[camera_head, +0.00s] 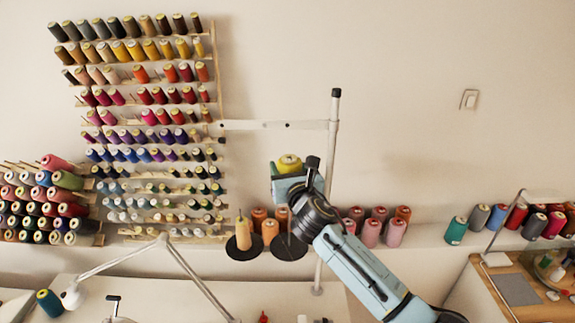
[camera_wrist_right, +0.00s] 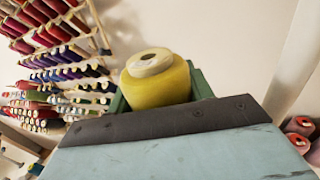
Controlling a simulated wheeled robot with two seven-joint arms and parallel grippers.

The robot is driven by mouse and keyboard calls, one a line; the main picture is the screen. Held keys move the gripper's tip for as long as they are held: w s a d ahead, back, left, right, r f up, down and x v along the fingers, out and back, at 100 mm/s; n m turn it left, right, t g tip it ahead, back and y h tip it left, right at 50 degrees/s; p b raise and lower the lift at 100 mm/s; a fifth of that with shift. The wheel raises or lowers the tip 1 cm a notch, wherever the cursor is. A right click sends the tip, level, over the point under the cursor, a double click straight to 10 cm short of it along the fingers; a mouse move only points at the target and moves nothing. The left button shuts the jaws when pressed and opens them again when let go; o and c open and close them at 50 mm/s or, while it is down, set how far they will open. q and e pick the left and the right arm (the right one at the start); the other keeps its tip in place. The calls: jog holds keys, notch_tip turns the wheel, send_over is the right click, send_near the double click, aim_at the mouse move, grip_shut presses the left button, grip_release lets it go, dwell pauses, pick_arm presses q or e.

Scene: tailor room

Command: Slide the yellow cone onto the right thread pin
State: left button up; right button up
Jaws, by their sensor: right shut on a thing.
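The yellow cone (camera_head: 290,163) is held upright in my right gripper (camera_head: 288,173), above the thread stand. In the right wrist view the yellow cone (camera_wrist_right: 158,88) shows its pale top with a dark hole, in front of the green jaw parts (camera_wrist_right: 203,85). The stand's right black disc (camera_head: 287,248) lies below my gripper. The right thread pin cannot be made out; my wrist covers part of that area. My left gripper is not in view.
A white upright pole (camera_head: 331,160) with a crossbar (camera_head: 262,125) stands close to the held cone. A wall rack (camera_head: 217,85) full of spools is at the left. Several cones, among them a pink one (camera_head: 370,233), line the ledge behind.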

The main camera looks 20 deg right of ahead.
jog(key=shift+f, duration=0.3)
jog(key=shift+f+b, duration=0.25)
jog(key=shift+b, duration=0.1)
jog(key=shift+f, duration=0.2)
jog(key=shift+f+b, duration=0.55)
jog(key=shift+b, duration=0.3)
jog(key=shift+r, duration=0.1)
pick_arm(q)
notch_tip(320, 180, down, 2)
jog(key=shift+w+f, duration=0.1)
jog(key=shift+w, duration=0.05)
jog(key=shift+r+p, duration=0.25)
jog(key=shift+p, duration=0.15)
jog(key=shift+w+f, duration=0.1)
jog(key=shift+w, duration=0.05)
